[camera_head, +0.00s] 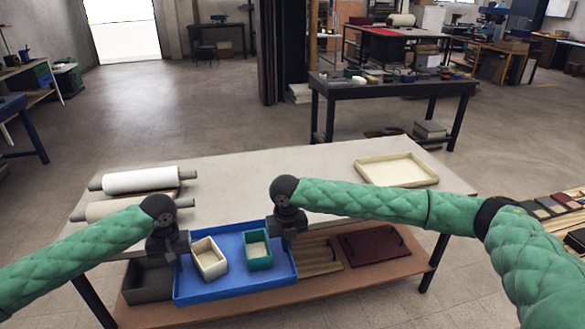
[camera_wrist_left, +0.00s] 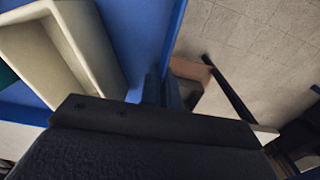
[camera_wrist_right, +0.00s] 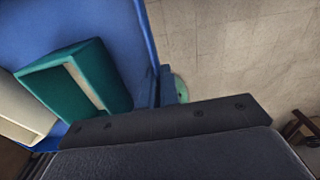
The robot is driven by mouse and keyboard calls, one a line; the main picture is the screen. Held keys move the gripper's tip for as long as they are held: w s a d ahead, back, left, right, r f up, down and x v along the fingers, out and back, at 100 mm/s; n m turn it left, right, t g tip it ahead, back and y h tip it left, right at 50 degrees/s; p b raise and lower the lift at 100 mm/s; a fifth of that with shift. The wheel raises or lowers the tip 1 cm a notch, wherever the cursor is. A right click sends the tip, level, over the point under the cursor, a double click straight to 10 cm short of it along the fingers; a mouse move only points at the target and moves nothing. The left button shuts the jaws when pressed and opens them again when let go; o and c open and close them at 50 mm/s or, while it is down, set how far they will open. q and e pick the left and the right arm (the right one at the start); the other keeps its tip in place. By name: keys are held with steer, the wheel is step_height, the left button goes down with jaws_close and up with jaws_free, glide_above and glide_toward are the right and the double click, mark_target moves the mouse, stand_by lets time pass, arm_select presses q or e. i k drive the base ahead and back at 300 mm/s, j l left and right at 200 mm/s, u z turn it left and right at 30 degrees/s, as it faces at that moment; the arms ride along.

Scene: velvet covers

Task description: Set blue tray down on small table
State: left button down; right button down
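The blue tray (camera_head: 235,290) shows at the front of the near table (camera_head: 290,170), overlapping its front edge in the picture; I cannot tell its exact height. A cream box (camera_head: 209,258) and a teal box (camera_head: 257,250) sit in it. My left gripper (camera_head: 177,262) is at the tray's left wall, and its fingers look closed on the blue wall in the left wrist view (camera_wrist_left: 165,90). My right gripper (camera_head: 290,238) is at the right wall, likewise closed on it in the right wrist view (camera_wrist_right: 160,88). I cannot tell which table is the small one.
A cream shallow tray (camera_head: 396,171) and white rolls (camera_head: 140,180) lie on the near table; its middle is mostly clear. Its lower shelf (camera_head: 330,287) holds a grey bin (camera_head: 147,281), a wooden board (camera_head: 318,257) and a maroon case (camera_head: 372,246). A dark cluttered table (camera_head: 400,90) stands behind.

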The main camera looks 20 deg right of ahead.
mark_target(317, 176)
steer(key=i+l, duration=0.5)
steer(key=l, duration=0.15)
steer(key=i+l, duration=0.5)
steer(key=l, duration=0.15)
steer(key=i+l, duration=0.55)
steer(key=l+z, duration=0.05)
steer(key=l, duration=0.05)
